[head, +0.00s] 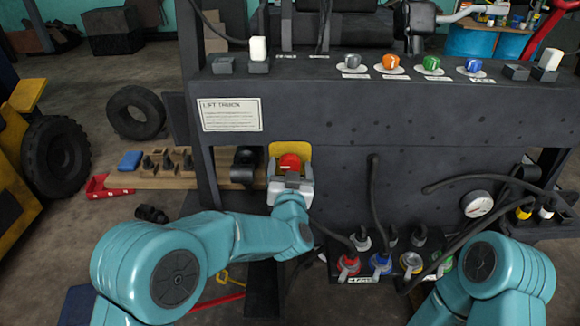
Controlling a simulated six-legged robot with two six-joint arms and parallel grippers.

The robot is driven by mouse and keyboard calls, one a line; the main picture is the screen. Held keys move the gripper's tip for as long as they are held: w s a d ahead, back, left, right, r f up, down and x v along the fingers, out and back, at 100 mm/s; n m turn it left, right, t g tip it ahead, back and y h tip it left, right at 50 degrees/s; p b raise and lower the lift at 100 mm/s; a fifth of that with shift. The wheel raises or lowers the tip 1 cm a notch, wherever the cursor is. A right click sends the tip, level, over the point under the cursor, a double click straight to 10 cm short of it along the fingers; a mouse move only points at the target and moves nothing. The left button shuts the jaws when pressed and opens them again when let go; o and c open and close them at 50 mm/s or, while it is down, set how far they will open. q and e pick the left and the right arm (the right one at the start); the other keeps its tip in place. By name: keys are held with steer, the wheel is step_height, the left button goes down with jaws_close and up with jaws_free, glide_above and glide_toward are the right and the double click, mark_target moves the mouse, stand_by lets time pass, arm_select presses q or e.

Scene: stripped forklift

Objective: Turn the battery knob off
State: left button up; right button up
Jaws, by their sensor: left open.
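The red knob (290,162), which looks like the battery knob, sits on a yellow plate (277,149) on the front of the dark forklift panel (330,170). My left gripper (290,178) is open right in front of the knob and hides its lower part. I cannot tell whether the fingers touch the knob. My right arm shows at the lower right, but its gripper is not in view.
Grey (352,61), orange (391,62), green (431,63) and blue (473,66) knobs line the panel's top. Below hang black hoses and a connector block with a red connector (348,266). A gauge (477,204) is at right. A wooden board (150,180) with dark parts lies left.

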arm_select(q)
steer(key=shift+s+r, duration=0.15)
steer(key=shift+s, duration=0.05)
steer(key=shift+w, duration=0.1)
steer(key=c, duration=1)
steer(key=shift+f+n+b, duration=0.2)
steer(key=shift+n+b, duration=0.2)
steer(key=shift+b, duration=0.5)
steer(key=shift+c, duration=0.2)
steer(key=n+b, duration=0.9)
steer(key=b, duration=0.2)
steer(key=shift+f, duration=0.15)
steer(key=n+b, duration=0.3)
steer(key=n, duration=0.1)
steer(key=shift+n+b, duration=0.35)
steer(key=shift+n, duration=0.05)
steer(key=shift+n+b, duration=1)
steer(key=shift+n, duration=0.6)
steer(key=shift+r, duration=0.25)
